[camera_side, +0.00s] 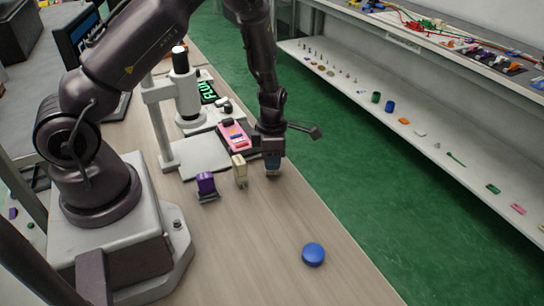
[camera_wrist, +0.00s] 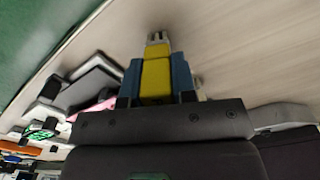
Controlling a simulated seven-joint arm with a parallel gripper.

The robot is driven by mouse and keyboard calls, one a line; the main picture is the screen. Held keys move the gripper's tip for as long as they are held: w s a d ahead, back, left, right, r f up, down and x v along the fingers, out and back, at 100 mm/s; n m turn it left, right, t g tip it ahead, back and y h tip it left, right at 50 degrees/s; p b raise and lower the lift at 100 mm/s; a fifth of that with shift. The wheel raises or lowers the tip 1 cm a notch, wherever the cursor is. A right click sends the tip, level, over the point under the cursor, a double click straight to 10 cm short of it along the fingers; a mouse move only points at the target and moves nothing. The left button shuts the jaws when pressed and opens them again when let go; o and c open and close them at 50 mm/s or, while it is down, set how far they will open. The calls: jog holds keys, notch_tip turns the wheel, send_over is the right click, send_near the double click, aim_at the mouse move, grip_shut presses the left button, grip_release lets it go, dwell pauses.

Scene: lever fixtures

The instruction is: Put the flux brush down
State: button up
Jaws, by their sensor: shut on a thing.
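The flux brush (camera_wrist: 156,72) is a yellow block with a pale, light-coloured tip at its far end in the wrist view. My gripper (camera_wrist: 156,85) is shut on it, with one blue finger on each side. In the side view my gripper (camera_side: 272,160) points down, low over the right edge of the wooden table. The brush is mostly hidden there by the fingers. I cannot tell whether its tip touches the table.
A cream fixture (camera_side: 240,172) stands close left of my gripper, with a purple fixture (camera_side: 206,186) beyond it. A pink item (camera_side: 233,134) and a white microscope-like stand (camera_side: 184,92) are behind. A blue disc (camera_side: 313,254) lies in front; the wood around it is clear.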

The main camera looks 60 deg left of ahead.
jog(key=o, duration=0.9)
jog(key=shift+f, duration=0.1)
notch_tip(320, 180, up, 12)
jog(key=shift+r, duration=0.2)
jog(key=shift+s+d+r+m+t, duration=1.25)
jog(key=shift+s+r+m, duration=1.75)
jog(key=shift+m, duration=2.25)
jog(key=shift+s+d+r+m+t, duration=0.6)
jog(key=shift+s+d+r+m, duration=1.45)
jog(key=shift+r+m, duration=2.45)
jog(key=shift+s+d+r+m+t, duration=1.1)
jog(key=shift+s+r+m, duration=1.65)
jog(key=shift+m, duration=3.3)
jog(key=shift+s+d+f, duration=0.1)
jog(key=shift+s+f, duration=0.05)
jog(key=shift+f, duration=0.05)
